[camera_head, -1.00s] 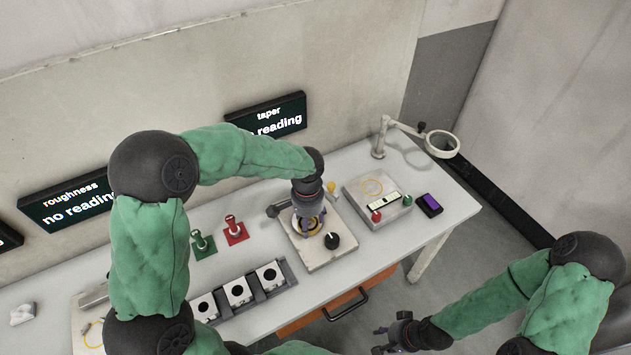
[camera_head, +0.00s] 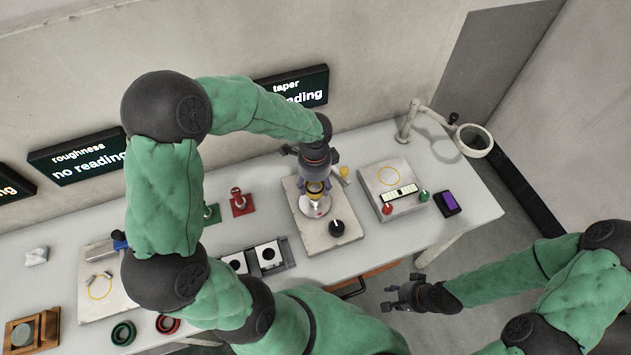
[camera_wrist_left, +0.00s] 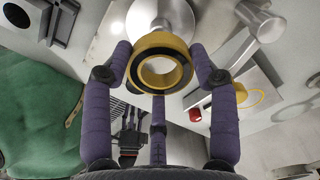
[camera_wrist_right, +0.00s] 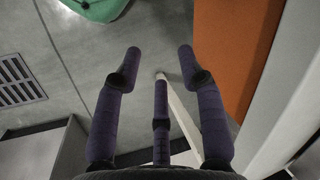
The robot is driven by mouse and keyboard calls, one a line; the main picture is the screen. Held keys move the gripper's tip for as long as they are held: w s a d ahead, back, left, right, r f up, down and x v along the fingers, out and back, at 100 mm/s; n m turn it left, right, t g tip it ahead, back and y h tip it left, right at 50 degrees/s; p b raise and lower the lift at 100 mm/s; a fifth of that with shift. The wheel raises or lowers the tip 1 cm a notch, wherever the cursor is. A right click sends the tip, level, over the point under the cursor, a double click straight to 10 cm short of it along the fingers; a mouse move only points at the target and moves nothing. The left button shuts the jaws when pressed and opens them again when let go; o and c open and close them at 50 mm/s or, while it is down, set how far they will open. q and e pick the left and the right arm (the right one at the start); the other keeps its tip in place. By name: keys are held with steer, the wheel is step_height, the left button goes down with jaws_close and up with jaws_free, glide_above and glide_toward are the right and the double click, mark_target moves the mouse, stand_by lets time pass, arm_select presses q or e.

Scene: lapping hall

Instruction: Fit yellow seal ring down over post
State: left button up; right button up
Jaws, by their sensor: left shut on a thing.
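The yellow seal ring (camera_wrist_left: 160,41) is held between the purple fingers of my left gripper (camera_wrist_left: 160,62), with a dark band along its rim. In the head view the ring (camera_head: 315,187) is above a pale round metal piece (camera_head: 316,208) on a beige plate (camera_head: 338,237). That metal piece, probably the post's base or top, shows beyond the ring in the left wrist view (camera_wrist_left: 158,14). My right gripper (camera_wrist_right: 160,58) is open and empty, off the table's front.
A black knob (camera_head: 336,228) stands on the same plate near its front.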

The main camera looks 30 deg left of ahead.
arm_select(q)
steer(key=shift+f+b, duration=1.25)
steer(key=shift+f, duration=0.35)
steer(key=shift+f+b, duration=0.35)
steer(key=shift+f, duration=0.25)
steer(key=shift+f, duration=0.85)
stand_by(1.0)
steer(key=o, duration=1.3)
steer(key=shift+c, duration=0.2)
steer(key=shift+r, duration=0.1)
step_height(320, 180, up, 12)
